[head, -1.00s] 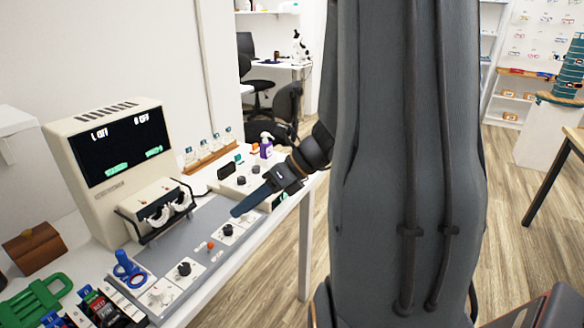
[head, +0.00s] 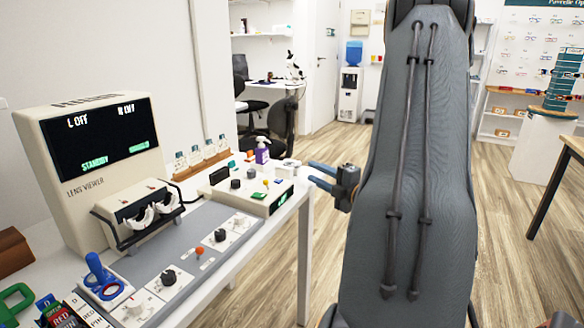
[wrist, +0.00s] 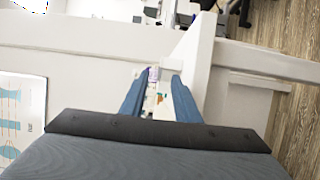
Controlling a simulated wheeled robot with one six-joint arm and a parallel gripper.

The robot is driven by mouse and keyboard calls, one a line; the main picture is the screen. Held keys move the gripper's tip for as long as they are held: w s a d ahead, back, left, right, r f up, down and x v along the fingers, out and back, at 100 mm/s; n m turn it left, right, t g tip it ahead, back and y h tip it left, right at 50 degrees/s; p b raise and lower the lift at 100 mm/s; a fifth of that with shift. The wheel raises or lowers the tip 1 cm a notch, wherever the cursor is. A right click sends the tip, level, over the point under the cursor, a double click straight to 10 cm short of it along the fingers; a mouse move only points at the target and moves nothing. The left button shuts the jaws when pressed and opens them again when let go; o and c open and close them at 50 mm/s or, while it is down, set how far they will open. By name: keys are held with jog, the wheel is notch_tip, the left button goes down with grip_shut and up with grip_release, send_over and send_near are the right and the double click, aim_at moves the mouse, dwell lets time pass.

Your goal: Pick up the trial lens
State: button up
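My gripper (head: 318,176) is to the right of the table's end in the head view, with two blue fingers pointing left. In the wrist view the fingers (wrist: 158,84) are apart with nothing held between them. A wooden rack (head: 205,160) with several small clear pieces with dark tops stands at the back of the table, left of and apart from my gripper. These may be trial lenses, but they are too small to tell. I cannot make out one certain trial lens in either view.
A lens viewer (head: 98,150) with a dark screen stands on the white table. A control box (head: 246,189) and a purple bottle (head: 262,151) stand near its far end. A blue joystick (head: 101,275) and knobs are in front.

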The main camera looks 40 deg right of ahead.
aim_at(300, 166)
jog(key=w, duration=0.5)
jog(key=shift+w+a, duration=0.1)
jog(key=shift+a, duration=0.15)
grip_shut()
